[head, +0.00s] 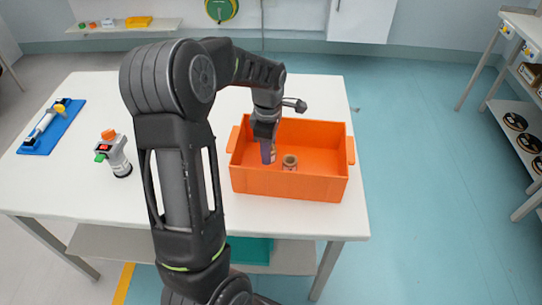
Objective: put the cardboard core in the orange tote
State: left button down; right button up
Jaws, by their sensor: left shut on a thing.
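The orange tote (290,187) stands on the right end of the white table. A short brown tube with an open top, which looks like a cardboard core (290,163), stands upright inside the tote. My left gripper (266,141) points down into the left part of the tote, left of that tube. It is shut on a narrow purple-blue thing (267,155), held nearly upright; its kind is hard to tell. Whether its lower end touches the tote floor is unclear. My right gripper is not in view.
On the white table (75,185), a blue tray (50,128) with a roller-like part lies at the far left. A small device with orange and green parts (115,155) stands left of my arm. A rack with reels (522,145) is at the right. The floor between is clear.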

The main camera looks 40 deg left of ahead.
pick_arm(q)
jog(key=shift+f, duration=0.2)
jog(key=shift+f, duration=1.9)
jog(key=shift+f, duration=0.1)
jog(key=c, duration=0.9)
grip_release()
notch_tip(320, 180, up, 12)
jog(key=shift+r+b, duration=0.15)
jog(key=shift+b, duration=0.2)
